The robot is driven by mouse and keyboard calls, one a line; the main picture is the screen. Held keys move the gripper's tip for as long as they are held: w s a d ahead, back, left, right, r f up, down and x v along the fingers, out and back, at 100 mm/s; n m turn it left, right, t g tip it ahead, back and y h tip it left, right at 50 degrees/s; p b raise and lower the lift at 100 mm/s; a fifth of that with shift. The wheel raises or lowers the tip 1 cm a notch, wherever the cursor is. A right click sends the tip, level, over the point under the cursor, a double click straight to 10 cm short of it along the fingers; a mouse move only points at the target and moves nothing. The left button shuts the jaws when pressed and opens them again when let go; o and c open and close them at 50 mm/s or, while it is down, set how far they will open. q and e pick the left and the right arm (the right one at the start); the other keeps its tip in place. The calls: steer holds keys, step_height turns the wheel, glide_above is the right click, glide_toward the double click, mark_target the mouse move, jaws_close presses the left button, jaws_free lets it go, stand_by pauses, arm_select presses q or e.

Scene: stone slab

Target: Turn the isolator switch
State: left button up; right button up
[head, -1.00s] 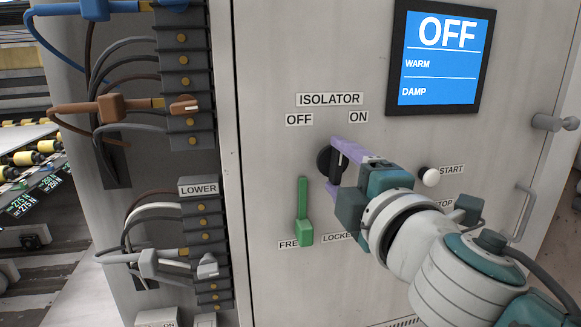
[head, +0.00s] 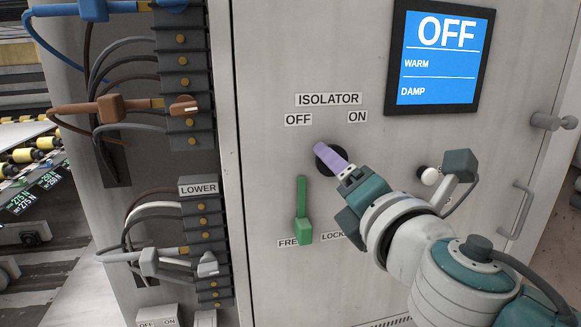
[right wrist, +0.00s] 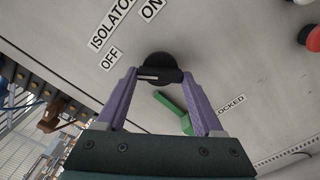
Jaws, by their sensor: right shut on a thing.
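The isolator switch is a round black knob (head: 323,166) on the grey cabinet door, below the OFF and ON labels. My right gripper (head: 328,155) is shut on its handle, and its purple fingers partly hide the knob in the head view. In the right wrist view the knob (right wrist: 158,61) shows its handle lying between the two fingertips (right wrist: 160,76). The white mark on the handle lies toward the fingertip on the OFF label's side. My left gripper is not in view.
A green lever (head: 303,225) stands just below the knob, by the FREE and LOCKED labels. A white START button (head: 429,175) is close to my right wrist. The screen (head: 438,58) reads OFF, WARM, DAMP. Cabled terminals (head: 183,105) line the left side.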

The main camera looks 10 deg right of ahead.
stand_by(0.6)
steer(key=o, duration=1.4)
steer(key=s, duration=0.5)
steer(key=s+b, duration=0.1)
steer(key=s, duration=0.4)
steer(key=shift+d, duration=0.2)
